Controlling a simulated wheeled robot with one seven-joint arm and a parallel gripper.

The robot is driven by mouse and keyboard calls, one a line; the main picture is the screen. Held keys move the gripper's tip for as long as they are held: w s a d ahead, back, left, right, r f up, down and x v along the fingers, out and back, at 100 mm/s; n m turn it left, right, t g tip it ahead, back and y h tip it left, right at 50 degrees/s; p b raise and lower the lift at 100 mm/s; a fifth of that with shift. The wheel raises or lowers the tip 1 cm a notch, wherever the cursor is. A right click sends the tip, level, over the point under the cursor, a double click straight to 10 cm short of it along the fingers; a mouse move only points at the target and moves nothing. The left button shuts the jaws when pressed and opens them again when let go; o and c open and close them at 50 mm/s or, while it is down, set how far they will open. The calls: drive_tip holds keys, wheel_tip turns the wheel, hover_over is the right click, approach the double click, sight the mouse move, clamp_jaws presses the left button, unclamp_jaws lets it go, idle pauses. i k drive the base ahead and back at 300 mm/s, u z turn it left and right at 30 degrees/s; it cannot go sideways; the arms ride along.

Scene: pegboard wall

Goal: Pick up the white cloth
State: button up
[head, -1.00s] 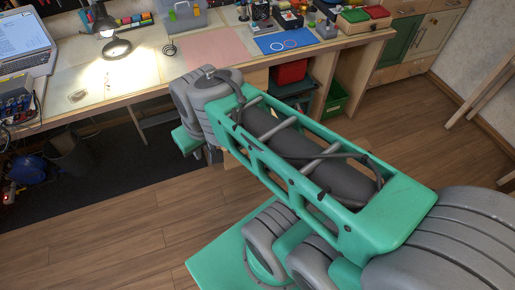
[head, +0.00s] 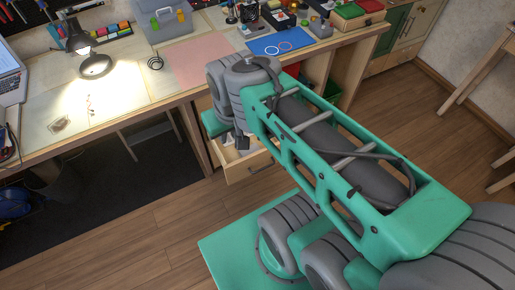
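I cannot make out a white cloth for certain. An open wooden drawer (head: 250,168) juts out under the workbench, and something pale shows inside it, too small and too covered by my arm to identify. My gripper (head: 241,143) is a small dark shape at the far end of my green and grey arm, over or at the drawer's opening. My wrist and arm hide most of it, so its fingers cannot be read as open or shut.
The workbench (head: 130,110) holds a lit lamp (head: 95,66), a pink sheet (head: 198,62), a blue mat (head: 282,44), a clear bin (head: 163,22) and a laptop (head: 10,80). A wooden stool or table (head: 478,70) stands at the right. The wooden floor (head: 130,235) in front is clear.

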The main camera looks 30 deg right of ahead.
sight(253, 147)
drive_tip(key=z, duration=0.35)
drive_tip(key=k, duration=0.65)
drive_tip(key=u, duration=0.6)
drive_tip(key=k, duration=0.5)
drive_tip(key=z, duration=0.6)
drive_tip(key=i, duration=1.5)
drive_tip(key=u, duration=0.9)
drive_tip(key=i, duration=0.35)
drive_tip(key=u, duration=0.4)
